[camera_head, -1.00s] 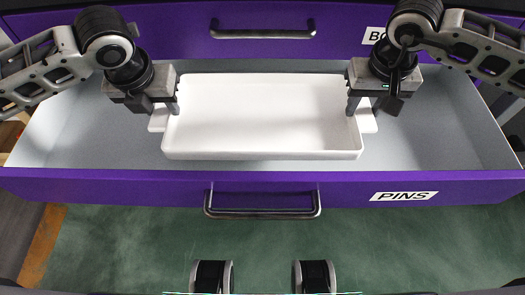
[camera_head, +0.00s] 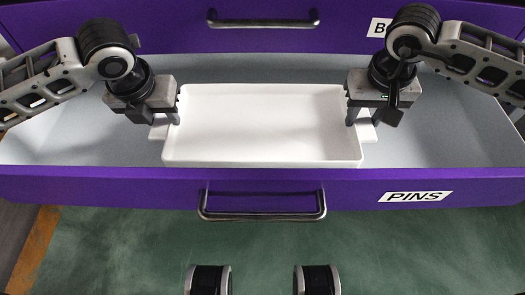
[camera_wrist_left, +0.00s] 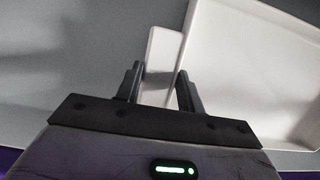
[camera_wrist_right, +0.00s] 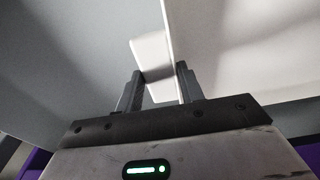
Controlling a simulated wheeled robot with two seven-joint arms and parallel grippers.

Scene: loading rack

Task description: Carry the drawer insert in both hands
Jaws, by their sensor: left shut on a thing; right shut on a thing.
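The drawer insert (camera_head: 262,122) is a shallow white tray with a small tab at each end. In the head view it lies level inside the outline of the open purple PINS drawer (camera_head: 100,186), its front edge close to the drawer's front rim. My left gripper (camera_head: 165,117) is shut on the left tab, which shows between its fingers in the left wrist view (camera_wrist_left: 160,85). My right gripper (camera_head: 362,116) is shut on the right tab, also between the fingers in the right wrist view (camera_wrist_right: 160,86). Whether the insert touches the drawer floor I cannot tell.
The drawer's grey floor (camera_head: 440,130) is bare on both sides of the insert. A closed purple drawer (camera_head: 160,28) with a metal handle (camera_head: 263,20) stands behind. The PINS drawer's handle (camera_head: 262,205) faces me. Green floor lies below.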

